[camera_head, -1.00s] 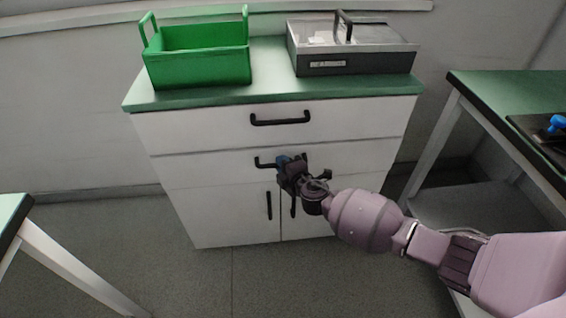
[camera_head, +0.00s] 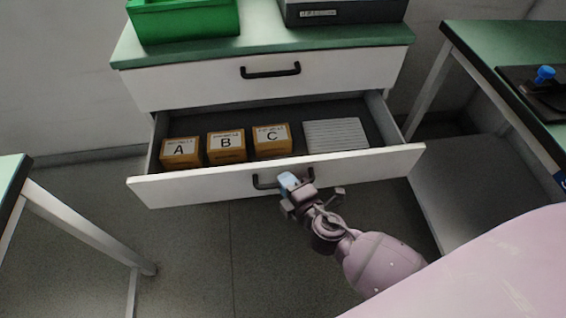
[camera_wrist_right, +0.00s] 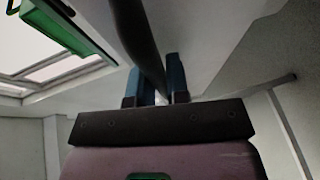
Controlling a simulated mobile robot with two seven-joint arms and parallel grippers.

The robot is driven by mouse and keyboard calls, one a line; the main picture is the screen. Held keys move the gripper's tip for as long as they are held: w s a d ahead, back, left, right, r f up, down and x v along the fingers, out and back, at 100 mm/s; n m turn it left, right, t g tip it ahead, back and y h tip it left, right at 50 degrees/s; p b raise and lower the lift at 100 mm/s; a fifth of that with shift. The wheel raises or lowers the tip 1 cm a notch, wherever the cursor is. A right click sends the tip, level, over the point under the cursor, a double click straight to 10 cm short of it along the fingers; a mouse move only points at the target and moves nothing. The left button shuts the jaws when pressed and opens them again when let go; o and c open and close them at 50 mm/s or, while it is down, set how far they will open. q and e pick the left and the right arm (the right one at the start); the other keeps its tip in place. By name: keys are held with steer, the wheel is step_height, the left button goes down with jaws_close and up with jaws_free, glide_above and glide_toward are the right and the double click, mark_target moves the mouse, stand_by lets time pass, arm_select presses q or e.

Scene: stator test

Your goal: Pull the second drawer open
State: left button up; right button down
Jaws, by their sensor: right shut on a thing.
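The second drawer (camera_head: 222,183) of the white cabinet stands pulled out, with its inside showing from above. Its black bar handle (camera_head: 264,183) is on the front panel, partly hidden by my right gripper. My right gripper (camera_head: 290,182) is shut on this handle. In the right wrist view the blue fingertips (camera_wrist_right: 158,85) sit on both sides of the dark handle bar (camera_wrist_right: 138,40). The top drawer (camera_head: 190,85) above is closed, with its own black handle (camera_head: 270,71). My left gripper is not in view.
The open drawer holds orange boxes marked A (camera_head: 180,152), B (camera_head: 226,146) and C (camera_head: 272,141), and a grey ribbed block (camera_head: 336,134). A green basket (camera_head: 185,20) and a grey case (camera_head: 345,11) stand on the cabinet. Tables flank it left (camera_head: 10,185) and right (camera_head: 490,45).

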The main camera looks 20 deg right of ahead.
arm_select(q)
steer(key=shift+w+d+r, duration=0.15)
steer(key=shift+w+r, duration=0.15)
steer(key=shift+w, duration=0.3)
arm_select(e)
steer(key=shift+s+a, duration=0.2)
steer(key=shift+s, duration=0.45)
steer(key=shift+s+a, duration=0.2)
steer(key=shift+s, duration=0.45)
steer(key=c, duration=1.1)
jaws_free()
arm_select(q)
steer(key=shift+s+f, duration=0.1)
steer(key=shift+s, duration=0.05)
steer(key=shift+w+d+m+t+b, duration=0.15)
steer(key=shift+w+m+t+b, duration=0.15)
steer(key=shift+b, duration=0.5)
arm_select(e)
steer(key=v, duration=1)
steer(key=shift+s, duration=0.4)
